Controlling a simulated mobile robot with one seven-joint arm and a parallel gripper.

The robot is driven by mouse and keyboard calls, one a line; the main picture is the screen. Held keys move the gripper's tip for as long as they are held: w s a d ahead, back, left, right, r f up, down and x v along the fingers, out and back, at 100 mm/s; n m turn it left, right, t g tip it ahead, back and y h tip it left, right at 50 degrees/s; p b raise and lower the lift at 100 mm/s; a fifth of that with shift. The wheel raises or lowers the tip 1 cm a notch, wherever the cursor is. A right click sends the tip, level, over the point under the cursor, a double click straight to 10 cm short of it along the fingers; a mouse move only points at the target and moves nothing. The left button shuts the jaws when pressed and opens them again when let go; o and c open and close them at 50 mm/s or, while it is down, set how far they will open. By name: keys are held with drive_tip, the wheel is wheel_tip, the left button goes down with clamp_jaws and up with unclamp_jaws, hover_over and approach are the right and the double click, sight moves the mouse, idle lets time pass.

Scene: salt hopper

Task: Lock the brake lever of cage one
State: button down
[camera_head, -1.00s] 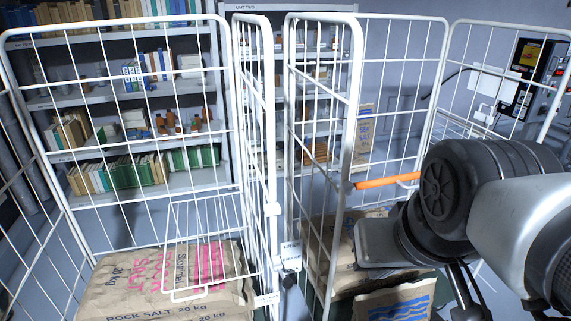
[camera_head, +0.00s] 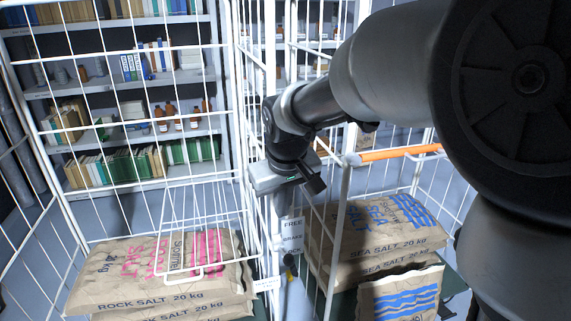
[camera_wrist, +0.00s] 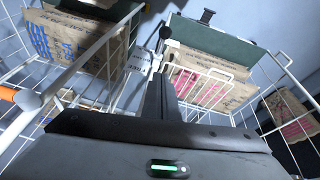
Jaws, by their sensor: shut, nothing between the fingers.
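The left cage (camera_head: 78,205) is white wire and holds rock salt sacks. The right cage (camera_head: 340,235) holds sea salt sacks. I cannot read which one is cage one. My gripper (camera_head: 316,184) is shut and empty, above the sign near the gap between the cages. Its fingers (camera_wrist: 161,97) point down towards the gap in the wrist view.
An orange bar (camera_head: 400,153) crosses the right cage near my arm. Rock salt sacks (camera_head: 150,275) and sea salt sacks (camera_head: 385,235) fill the cage bottoms. Shelves with books and bottles (camera_head: 140,125) stand behind. Wire uprights stand close around my gripper.

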drive_tip(key=shift+w+a+f, duration=0.15)
drive_tip(key=shift+a+f, duration=0.1)
drive_tip(key=shift+f, duration=0.1)
hover_over(284, 254)
drive_tip(key=s, duration=0.1)
wheel_tip(284, 254, down, 11)
drive_tip(key=shift+s+d+f+b, duration=0.2)
drive_tip(key=shift+s+b, duration=0.25)
drive_tip(key=shift+s, duration=0.15)
drive_tip(key=shift+f, duration=0.15)
